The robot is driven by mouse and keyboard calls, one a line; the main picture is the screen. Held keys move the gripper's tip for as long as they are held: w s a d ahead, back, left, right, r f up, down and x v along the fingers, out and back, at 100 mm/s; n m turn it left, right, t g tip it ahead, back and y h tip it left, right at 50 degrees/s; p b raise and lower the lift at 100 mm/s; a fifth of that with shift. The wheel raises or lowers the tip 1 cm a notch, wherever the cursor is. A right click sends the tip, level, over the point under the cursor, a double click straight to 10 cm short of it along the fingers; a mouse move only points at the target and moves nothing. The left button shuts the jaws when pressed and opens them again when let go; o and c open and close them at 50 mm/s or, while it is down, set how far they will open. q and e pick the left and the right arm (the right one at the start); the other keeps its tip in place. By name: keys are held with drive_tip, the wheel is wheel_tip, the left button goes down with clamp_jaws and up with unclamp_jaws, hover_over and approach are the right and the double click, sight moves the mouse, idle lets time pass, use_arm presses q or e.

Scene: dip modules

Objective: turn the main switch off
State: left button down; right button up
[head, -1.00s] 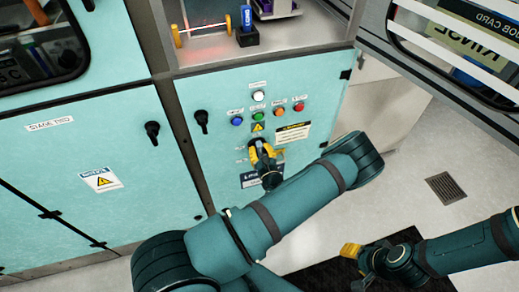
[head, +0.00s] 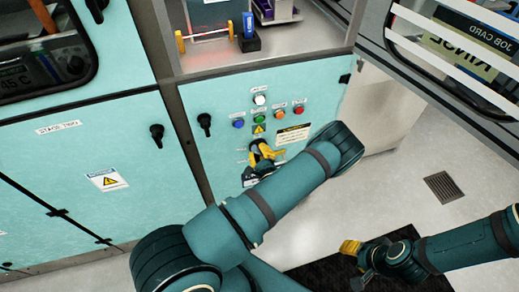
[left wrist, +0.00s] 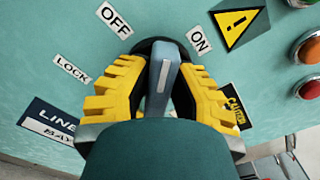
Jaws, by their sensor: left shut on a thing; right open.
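The main switch handle (left wrist: 163,78) is a grey-blue lever with a white line, on a dark round base on the teal panel. In the left wrist view it points up, between the OFF label (left wrist: 113,20) and the ON label (left wrist: 199,40); the LOCK label (left wrist: 70,68) is further left. My left gripper (left wrist: 158,92) is shut on the handle, one yellow finger on each side. In the head view my left gripper (head: 264,152) covers the switch. My right gripper (head: 349,250) is open and empty, low over the floor, away from the panel.
Above the switch are a yellow warning triangle (head: 259,129) and several coloured buttons, including a blue one (head: 239,124) and a red one (head: 299,111). A black door handle (head: 204,121) is left of them. An open bay with a shelf (head: 205,58) is above; clear floor lies right.

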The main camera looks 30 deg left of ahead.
use_arm(q)
drive_tip(key=n, duration=0.4)
drive_tip(key=shift+a+n+p, duration=0.15)
drive_tip(key=shift+n+p, duration=0.25)
drive_tip(key=n, duration=0.4)
drive_tip(key=shift+f+n, duration=0.2)
drive_tip(key=shift+n, duration=0.1)
drive_tip(key=c, duration=0.8)
unclamp_jaws()
drive_tip(key=shift+f, duration=0.1)
drive_tip(key=shift+s, duration=0.1)
drive_tip(key=v, duration=1.2)
